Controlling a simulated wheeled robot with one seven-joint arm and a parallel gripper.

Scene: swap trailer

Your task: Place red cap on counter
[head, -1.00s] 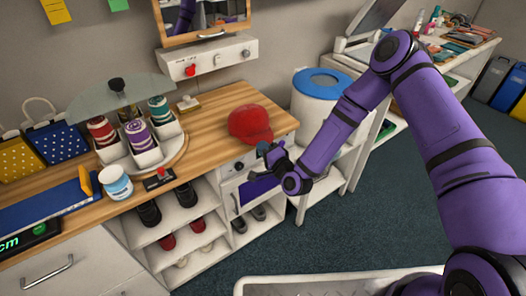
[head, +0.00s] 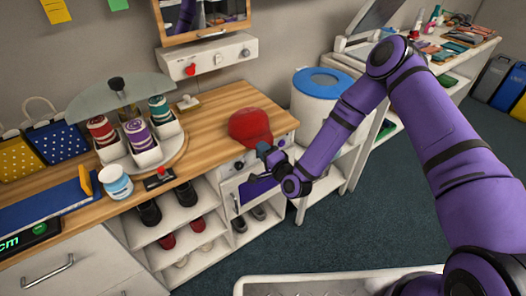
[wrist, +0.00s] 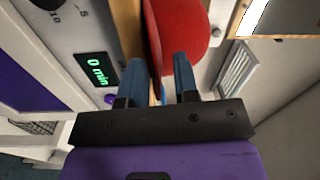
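The red cap (head: 249,124) sits on the wooden counter (head: 215,105) near its front right edge, above the small oven. Its brim points toward the front. My gripper (head: 266,150) is at the counter's front edge, just below and in front of the brim. In the wrist view, the cap (wrist: 185,28) fills the upper middle, and its brim reaches down toward the gap between my fingers (wrist: 159,78). The fingers are apart with a clear gap. Whether either finger touches the brim cannot be told.
Shoes fill the shelves below. A blue-lidded bin (head: 320,98) is to the right. The counter behind the cap is clear.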

